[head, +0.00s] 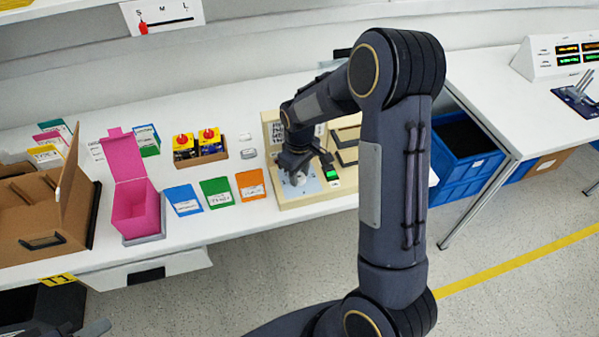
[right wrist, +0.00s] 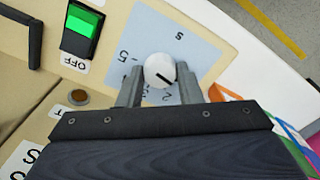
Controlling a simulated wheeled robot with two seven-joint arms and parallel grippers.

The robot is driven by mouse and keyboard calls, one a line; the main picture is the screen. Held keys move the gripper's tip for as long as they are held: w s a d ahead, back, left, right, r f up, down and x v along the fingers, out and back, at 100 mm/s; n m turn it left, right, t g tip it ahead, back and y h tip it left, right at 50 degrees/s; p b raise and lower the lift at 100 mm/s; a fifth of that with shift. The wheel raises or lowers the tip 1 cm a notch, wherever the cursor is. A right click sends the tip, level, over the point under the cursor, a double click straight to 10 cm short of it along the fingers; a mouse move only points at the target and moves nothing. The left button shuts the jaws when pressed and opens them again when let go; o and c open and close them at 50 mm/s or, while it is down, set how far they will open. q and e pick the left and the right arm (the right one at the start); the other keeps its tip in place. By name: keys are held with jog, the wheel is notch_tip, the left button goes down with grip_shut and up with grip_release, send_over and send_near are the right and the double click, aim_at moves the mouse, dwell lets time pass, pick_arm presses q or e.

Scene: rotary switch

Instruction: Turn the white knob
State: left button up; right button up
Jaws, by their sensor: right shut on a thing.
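The white knob (right wrist: 159,67) is a round dial with a short dark mark, on a light blue panel (right wrist: 203,57) with printed figures. In the right wrist view my right gripper (right wrist: 159,82) has one finger on each side of the knob and is shut on it. In the head view my right gripper (head: 297,172) reaches down onto the white knob (head: 298,180), which it partly covers. A dark grey part of mine, perhaps the left gripper (head: 92,329), shows at the bottom left edge; its jaws cannot be made out.
A lit green switch (right wrist: 82,28) marked OFF stands beside the panel on the beige board (head: 335,190). Orange (head: 251,185), green (head: 216,192) and blue (head: 183,199) cards lie left of the board. A pink box (head: 134,207) and a cardboard box (head: 40,235) stand further left.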

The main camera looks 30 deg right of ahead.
jog(key=m, duration=0.2)
jog(key=shift+m+b, duration=0.35)
jog(key=shift+m, duration=0.05)
jog(key=m, duration=0.2)
jog(key=shift+m, duration=0.4)
jog(key=m, duration=0.5)
jog(key=shift+r, duration=0.1)
jog(key=m, duration=0.3)
jog(key=m+p, duration=0.1)
jog(key=m, duration=0.3)
jog(key=m+p, duration=0.2)
jog(key=m, duration=0.3)
jog(key=shift+m+p, duration=0.3)
jog(key=shift+m, duration=0.3)
